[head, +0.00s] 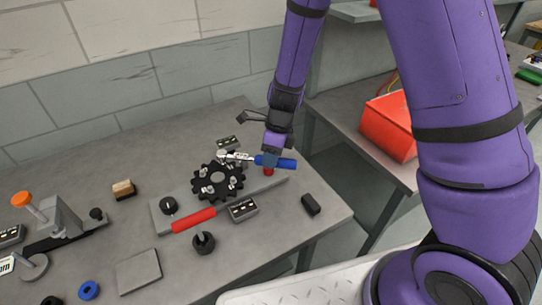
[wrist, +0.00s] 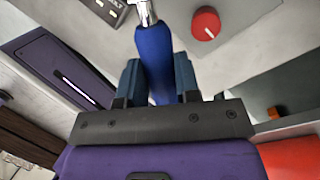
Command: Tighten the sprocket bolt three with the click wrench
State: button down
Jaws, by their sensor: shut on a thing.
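My gripper (head: 271,159) is shut on the blue handle of the click wrench (head: 287,163). In the wrist view the blue handle (wrist: 153,55) lies between the two fingers of my gripper (wrist: 157,80). The wrench's silver head reaches left to the upper right part of the black sprocket (head: 207,188), close to a bolt there. I cannot tell whether it sits on the bolt. The sprocket lies flat on a grey plate (head: 270,192), with several silver bolts around its centre. No numbers on the bolts are readable.
A red-handled tool (head: 193,220) lies at the plate's front. A red knob (head: 268,171) stands below the wrench handle and shows in the wrist view (wrist: 206,23). Small grey boxes (head: 243,209) and a black block (head: 311,204) are nearby. A red bin (head: 391,126) stands on the right bench.

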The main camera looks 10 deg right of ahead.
jog(key=shift+s+a+m, duration=0.25)
jog(key=shift+s+m, duration=0.35)
jog(key=shift+s+a, duration=0.1)
jog(key=shift+s+a+m, duration=0.25)
jog(key=shift+s+m, duration=0.25)
jog(key=shift+s+a+m+t+y, duration=0.3)
jog(key=shift+s+a+m, duration=0.1)
jog(key=shift+s+m, duration=0.15)
jog(key=shift+w, duration=0.1)
jog(key=shift+w+d+n, duration=0.2)
jog(key=shift+n, duration=0.05)
jog(key=shift+r, duration=0.2)
